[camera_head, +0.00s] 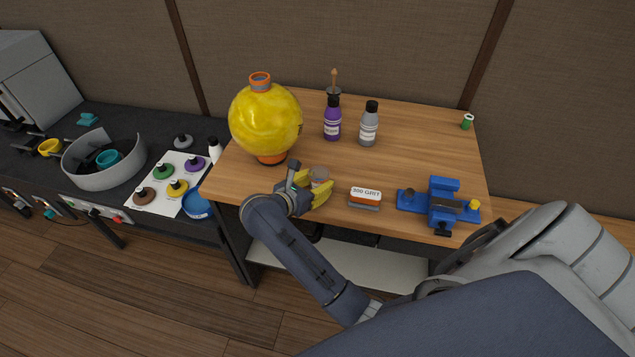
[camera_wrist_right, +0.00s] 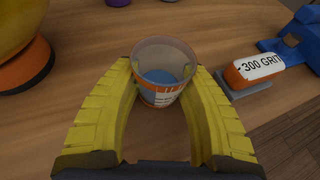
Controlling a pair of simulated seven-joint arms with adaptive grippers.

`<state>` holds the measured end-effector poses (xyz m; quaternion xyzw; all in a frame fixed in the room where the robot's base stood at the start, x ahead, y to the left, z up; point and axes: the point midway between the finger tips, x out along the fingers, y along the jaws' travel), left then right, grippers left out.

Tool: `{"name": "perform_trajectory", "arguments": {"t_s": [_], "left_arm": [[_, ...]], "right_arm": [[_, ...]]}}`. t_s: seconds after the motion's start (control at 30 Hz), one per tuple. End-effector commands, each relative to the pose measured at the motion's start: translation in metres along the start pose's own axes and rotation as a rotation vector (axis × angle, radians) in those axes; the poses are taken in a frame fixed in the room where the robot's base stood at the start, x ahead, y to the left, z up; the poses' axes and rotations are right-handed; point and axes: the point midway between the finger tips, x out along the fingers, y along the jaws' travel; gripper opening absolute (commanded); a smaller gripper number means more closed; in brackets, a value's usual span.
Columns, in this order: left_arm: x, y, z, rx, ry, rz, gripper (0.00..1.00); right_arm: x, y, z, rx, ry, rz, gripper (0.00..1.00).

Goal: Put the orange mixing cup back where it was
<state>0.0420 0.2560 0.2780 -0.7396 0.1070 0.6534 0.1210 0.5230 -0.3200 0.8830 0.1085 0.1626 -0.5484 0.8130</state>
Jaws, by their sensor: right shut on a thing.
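The mixing cup (camera_wrist_right: 163,88) is a clear, round cup with an orange band marked in white low on its side and a blue patch inside at the bottom. It stands about upright between the yellow fingers of my right gripper (camera_wrist_right: 162,75), which is shut on it. In the head view the cup (camera_head: 319,174) shows at the front edge area of the wooden table, with my right gripper (camera_head: 311,187) around it. I cannot tell whether its base touches the table. My left gripper is out of view.
A yellow ball (camera_head: 264,118) on an orange base stands left of the cup. Purple (camera_head: 332,121) and grey (camera_head: 368,125) bottles stand behind. A 300 GRIT sanding block (camera_head: 366,195) and blue vise (camera_head: 443,204) lie right. The wooden table (camera_head: 425,140) is clear at centre right.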

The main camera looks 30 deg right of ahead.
Motion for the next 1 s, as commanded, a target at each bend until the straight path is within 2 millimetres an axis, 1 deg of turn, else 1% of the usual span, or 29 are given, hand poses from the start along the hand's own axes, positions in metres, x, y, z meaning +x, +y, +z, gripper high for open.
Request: {"name": "perform_trajectory", "arguments": {"t_s": [0.27,0.3,0.43,0.5,0.77,0.87,1.0], "left_arm": [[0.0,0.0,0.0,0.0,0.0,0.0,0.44],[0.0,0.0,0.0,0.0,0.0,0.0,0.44],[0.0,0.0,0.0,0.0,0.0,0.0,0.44],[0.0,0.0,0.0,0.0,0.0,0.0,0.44],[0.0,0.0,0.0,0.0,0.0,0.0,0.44],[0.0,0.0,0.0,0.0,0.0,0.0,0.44],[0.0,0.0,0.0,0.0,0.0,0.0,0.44]], "right_arm": [[0.001,0.0,-0.002,-0.001,0.0,0.0,0.12],[0.001,0.0,-0.003,-0.001,0.0,-0.001,0.46],[0.001,0.0,-0.002,-0.001,0.0,0.0,0.61],[0.001,0.0,-0.002,-0.001,0.0,0.0,0.67],[0.0,0.0,0.0,0.001,0.0,0.0,0.67],[-0.007,0.001,0.0,0.002,0.002,0.002,0.67],[-0.023,0.0,-0.001,0.0,0.003,0.001,0.67]]}}
